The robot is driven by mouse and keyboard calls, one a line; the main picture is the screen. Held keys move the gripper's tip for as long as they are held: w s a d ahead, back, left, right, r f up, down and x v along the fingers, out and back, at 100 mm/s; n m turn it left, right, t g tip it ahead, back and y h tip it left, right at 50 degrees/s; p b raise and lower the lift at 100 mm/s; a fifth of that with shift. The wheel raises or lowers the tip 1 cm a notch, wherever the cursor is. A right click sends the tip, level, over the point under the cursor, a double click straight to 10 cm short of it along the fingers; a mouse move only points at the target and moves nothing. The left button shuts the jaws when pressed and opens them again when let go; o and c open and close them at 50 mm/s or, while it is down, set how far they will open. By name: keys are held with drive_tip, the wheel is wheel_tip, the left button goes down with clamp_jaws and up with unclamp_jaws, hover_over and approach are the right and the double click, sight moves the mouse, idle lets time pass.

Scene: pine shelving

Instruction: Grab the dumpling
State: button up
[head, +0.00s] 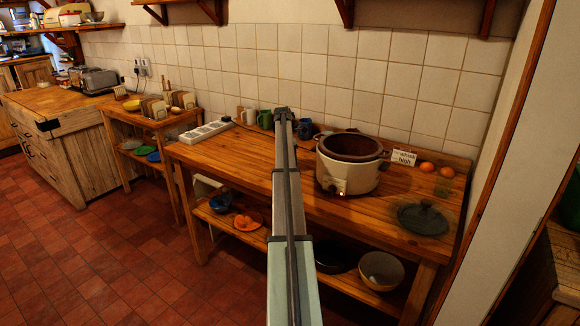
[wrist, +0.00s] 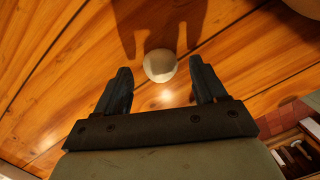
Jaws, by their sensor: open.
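A small round whitish thing, which looks like the dumpling (wrist: 160,66), lies on the wooden tabletop (wrist: 60,60) in the wrist view. My gripper (wrist: 160,72) is open and empty, with one dark finger on each side of the dumpling in the picture. The dumpling appears between the fingertips, with a gap to both. How far the fingers are above the table is hard to tell. In the head view my arm reaches over the table (head: 240,155); the dumpling and fingers cannot be made out there.
A slow cooker (head: 341,178) stands right of my arm, with a dark lid (head: 423,219) and oranges (head: 446,171) farther right. A green mug (head: 265,120) and a blue mug (head: 305,129) stand near the tiled wall. A white power strip (head: 207,132) lies left.

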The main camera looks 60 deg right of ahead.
drive_tip(key=shift+d+f, duration=0.1)
drive_tip(key=shift+f, duration=0.55)
drive_tip(key=c, duration=0.9)
